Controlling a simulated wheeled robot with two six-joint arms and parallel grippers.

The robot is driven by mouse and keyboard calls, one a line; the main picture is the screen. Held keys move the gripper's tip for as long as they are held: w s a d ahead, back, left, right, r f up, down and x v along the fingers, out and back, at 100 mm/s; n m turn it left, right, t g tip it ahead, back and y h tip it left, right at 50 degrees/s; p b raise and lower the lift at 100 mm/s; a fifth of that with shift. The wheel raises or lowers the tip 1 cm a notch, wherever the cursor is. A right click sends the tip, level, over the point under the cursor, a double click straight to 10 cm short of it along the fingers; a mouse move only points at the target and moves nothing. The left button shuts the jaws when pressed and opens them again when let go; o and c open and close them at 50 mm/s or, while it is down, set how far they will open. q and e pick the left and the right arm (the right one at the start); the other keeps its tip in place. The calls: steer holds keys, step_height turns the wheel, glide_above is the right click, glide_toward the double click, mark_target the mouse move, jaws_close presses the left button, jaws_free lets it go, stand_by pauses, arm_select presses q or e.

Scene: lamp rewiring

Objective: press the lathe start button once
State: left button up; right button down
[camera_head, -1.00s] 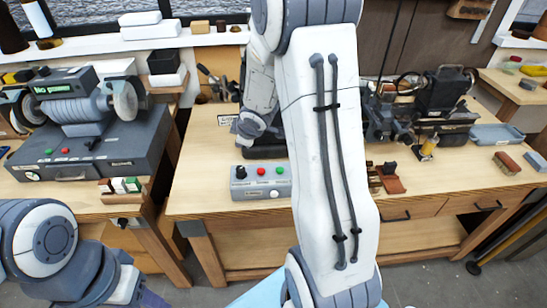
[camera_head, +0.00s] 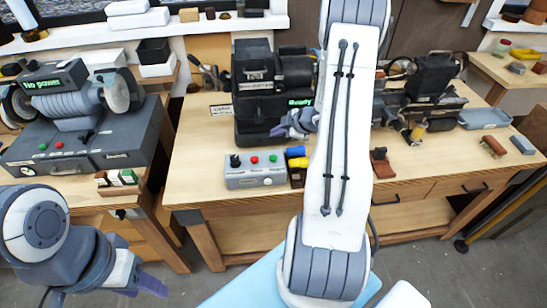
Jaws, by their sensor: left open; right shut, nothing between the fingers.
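A grey control box (camera_head: 255,182) stands at the front edge of the middle bench, with a black knob (camera_head: 235,160), a red button (camera_head: 254,160) and a green button (camera_head: 273,158) on top. Its labels are too small to read. Behind it stands the dark lathe headstock (camera_head: 254,85), whose display (camera_head: 299,101) reads "Ready" in green. My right gripper (camera_head: 290,130) is shut and empty, behind and above the box, in front of the headstock and apart from the buttons. My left gripper (camera_head: 150,284) is open at lower left, clear of the benches.
A grinder (camera_head: 75,106) on the left bench shows "No power" and has its own red and green buttons. Blue and yellow pieces (camera_head: 296,155) sit just right of the control box. My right arm's white link hides the lathe's middle. A grey tray (camera_head: 484,118) lies at right.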

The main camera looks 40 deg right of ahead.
steer(key=b, duration=0.7)
glide_above(276, 158)
step_height(276, 158, down, 8)
steer(key=shift+r, duration=0.15)
steer(key=shift+f, duration=0.35)
steer(key=shift+s, duration=0.1)
stand_by(1.0)
steer(key=shift+f+b, duration=0.4)
steer(key=shift+b, duration=0.05)
